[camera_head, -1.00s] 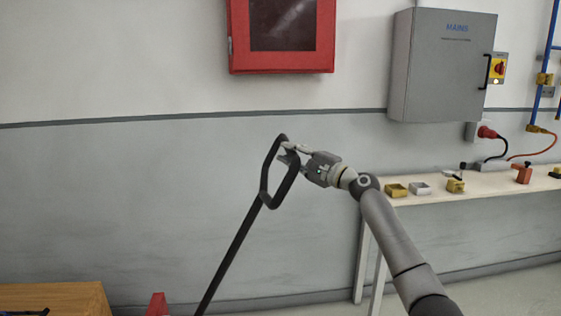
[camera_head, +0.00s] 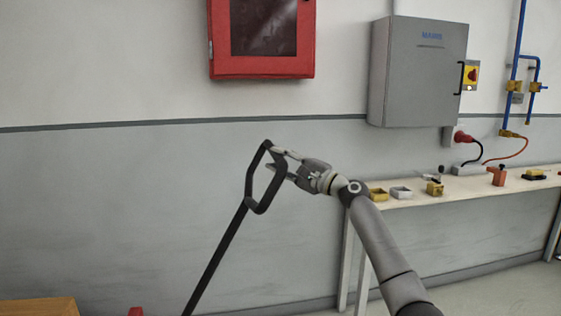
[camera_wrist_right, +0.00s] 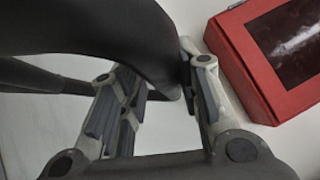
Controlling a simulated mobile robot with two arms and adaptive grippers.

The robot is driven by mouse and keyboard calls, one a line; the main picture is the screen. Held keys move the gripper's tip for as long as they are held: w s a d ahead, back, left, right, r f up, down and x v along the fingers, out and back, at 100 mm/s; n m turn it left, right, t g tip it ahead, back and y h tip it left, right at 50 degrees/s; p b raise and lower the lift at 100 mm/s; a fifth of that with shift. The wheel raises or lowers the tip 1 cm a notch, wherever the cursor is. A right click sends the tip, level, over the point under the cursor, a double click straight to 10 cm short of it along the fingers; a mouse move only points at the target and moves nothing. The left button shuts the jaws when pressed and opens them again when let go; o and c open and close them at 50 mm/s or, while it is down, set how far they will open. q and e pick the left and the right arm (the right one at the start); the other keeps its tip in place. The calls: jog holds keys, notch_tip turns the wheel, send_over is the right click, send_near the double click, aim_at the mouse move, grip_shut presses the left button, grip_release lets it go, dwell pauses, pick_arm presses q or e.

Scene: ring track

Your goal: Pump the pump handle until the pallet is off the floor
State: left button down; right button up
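The pump handle (camera_head: 249,194) is a black closed loop on a long dark shaft (camera_head: 217,258). The shaft leans up and to the right, and its lower end leaves the head view. My right gripper (camera_head: 272,157) is at the upper right corner of the loop, with a finger on either side of the bar. In the right wrist view the thick dark bar of the handle (camera_wrist_right: 130,38) passes between the fingers of my right gripper (camera_wrist_right: 158,75) and appears held. My left gripper does not show. The pallet and the pump's body are out of view.
A long bench (camera_head: 450,192) with small yellow, white and red items stands right, close behind my right arm. A red wall box (camera_head: 262,66) and grey mains cabinet (camera_head: 418,85) hang above. A wooden-looking block (camera_head: 38,306) shows at lower left.

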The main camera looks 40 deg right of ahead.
jog(key=shift+o, duration=1.1)
jog(key=shift+d, duration=0.1)
jog(key=v, duration=1.2)
